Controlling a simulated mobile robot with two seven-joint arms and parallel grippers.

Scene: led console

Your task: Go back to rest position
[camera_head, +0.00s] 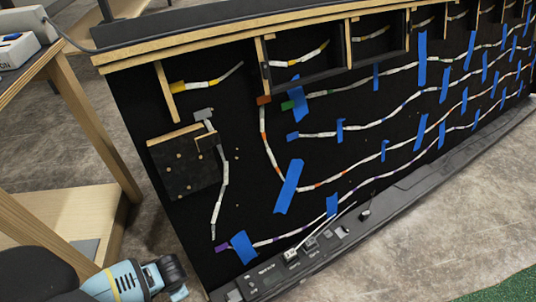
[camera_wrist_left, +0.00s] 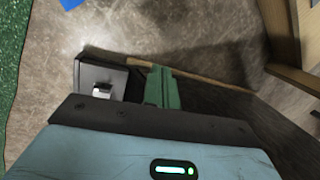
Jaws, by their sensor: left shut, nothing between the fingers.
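My left arm (camera_head: 135,280) comes in at the bottom left of the head view, light blue with a yellow band and a dark end. It is low beside the near left end of the black console panel (camera_head: 260,190). I cannot make out its fingers clearly there. In the left wrist view the green fingers of my left gripper (camera_wrist_left: 163,88) are together, with nothing held. A dark block with a pale metal piece (camera_wrist_left: 98,90) shows left of the fingers; I cannot tell whether they touch. My right gripper is not in view.
Pale LED strips with blue tape (camera_head: 288,187) run across the panel. A black ledge (camera_head: 400,190) with small parts (camera_head: 310,244) lies along its foot. A wooden table (camera_head: 95,125) stands at the left, close to my arm. Bare floor (camera_head: 440,230) lies at the right.

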